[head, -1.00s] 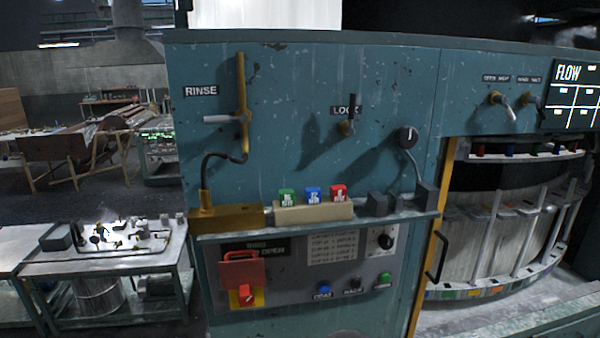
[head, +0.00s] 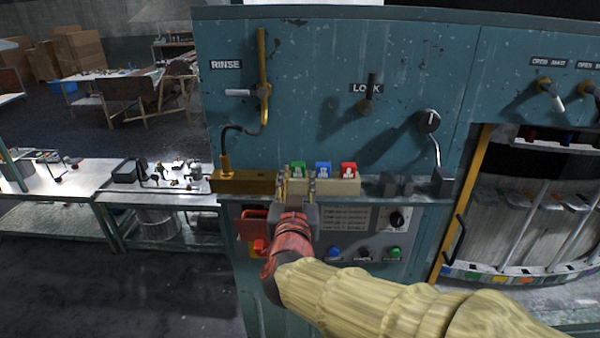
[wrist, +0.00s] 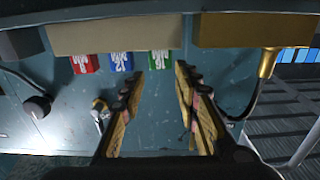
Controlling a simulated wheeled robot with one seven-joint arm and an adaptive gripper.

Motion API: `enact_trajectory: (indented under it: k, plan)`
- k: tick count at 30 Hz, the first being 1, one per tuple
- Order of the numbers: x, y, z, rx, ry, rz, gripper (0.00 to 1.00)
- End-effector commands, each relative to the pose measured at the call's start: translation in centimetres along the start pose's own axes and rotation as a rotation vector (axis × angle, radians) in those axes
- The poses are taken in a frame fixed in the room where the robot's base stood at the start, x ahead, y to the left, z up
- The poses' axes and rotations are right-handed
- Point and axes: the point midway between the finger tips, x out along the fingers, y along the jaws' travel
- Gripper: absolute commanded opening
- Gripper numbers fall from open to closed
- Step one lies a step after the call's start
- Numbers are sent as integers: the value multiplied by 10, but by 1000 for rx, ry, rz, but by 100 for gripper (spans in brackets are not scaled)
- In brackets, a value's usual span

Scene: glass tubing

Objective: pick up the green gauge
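The green gauge (head: 299,169) is a small green block with a white label, seated at the left of a beige rack on the blue-green machine's shelf. It also shows in the wrist view (wrist: 159,61), beside the blue gauge. My gripper (head: 297,187) is in front of the rack at the green gauge, its fingers hiding part of the rack. In the wrist view my gripper (wrist: 159,72) is open, one finger on each side of the line to the green gauge. Gaps show between the gauge and both fingertips, and nothing is held.
The blue gauge (head: 323,169) and red gauge (head: 348,169) sit to the right in the same rack (head: 341,187). A brass block (head: 240,182) with a cable stands close on the left. Dark blocks (head: 388,184) are further right on the shelf. A control panel is below.

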Motion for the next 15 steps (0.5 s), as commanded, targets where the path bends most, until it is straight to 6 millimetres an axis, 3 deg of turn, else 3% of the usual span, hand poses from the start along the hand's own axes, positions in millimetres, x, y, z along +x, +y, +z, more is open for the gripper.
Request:
enact_trajectory:
  k: [15]
  plan:
    - [58,-2,2,-5,-4,-2,32]
